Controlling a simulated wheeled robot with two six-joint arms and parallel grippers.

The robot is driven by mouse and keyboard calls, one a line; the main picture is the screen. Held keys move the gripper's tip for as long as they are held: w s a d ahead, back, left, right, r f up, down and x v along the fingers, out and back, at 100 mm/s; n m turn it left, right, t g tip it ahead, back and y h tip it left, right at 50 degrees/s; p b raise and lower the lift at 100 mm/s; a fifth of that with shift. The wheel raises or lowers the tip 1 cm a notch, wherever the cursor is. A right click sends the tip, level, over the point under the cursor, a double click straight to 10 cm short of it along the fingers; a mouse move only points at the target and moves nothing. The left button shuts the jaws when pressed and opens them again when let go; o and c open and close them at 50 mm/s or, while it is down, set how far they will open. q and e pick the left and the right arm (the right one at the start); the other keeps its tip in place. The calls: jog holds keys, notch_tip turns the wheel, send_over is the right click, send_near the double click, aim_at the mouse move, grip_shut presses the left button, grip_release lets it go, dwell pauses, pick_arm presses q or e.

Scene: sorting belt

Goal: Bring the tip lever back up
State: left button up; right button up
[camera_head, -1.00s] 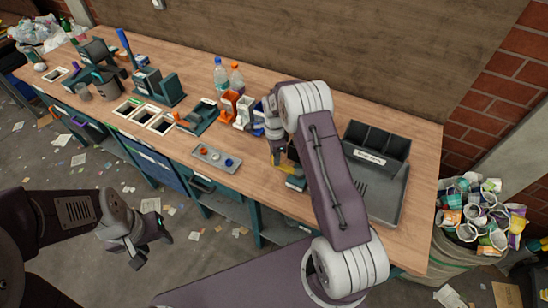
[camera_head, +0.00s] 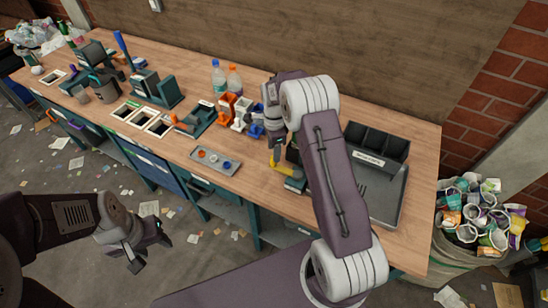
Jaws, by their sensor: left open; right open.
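A yellow lever-like part (camera_head: 281,168), which looks like the tip lever, lies low beside a small teal block (camera_head: 295,185) near the front edge of the bench. My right gripper (camera_head: 274,156) is open and points down just above and left of the yellow part. Whether they touch cannot be told. My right arm hides much of the device behind it. My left gripper (camera_head: 149,249) is open and empty, away from the bench at the lower left.
A grey tray (camera_head: 211,161) with small coloured caps lies left of the lever. Orange, white and blue holders (camera_head: 241,112) and two bottles (camera_head: 219,78) stand behind. A black divided bin (camera_head: 376,148) stands at the right.

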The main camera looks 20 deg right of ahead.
notch_tip(320, 180, up, 4)
jog(key=shift+r, duration=0.1)
dwell(0.4)
jog(key=s+a+r+n+t, duration=0.1)
jog(key=s+a+r+n, duration=0.2)
jog(key=s+a+r, duration=0.35)
jog(key=s+f+n, duration=0.4)
jog(key=s+n, duration=1.1)
jog(key=shift+s+d+f+n, duration=0.2)
jog(key=shift+s+d+n, duration=0.2)
jog(key=shift+d, duration=0.05)
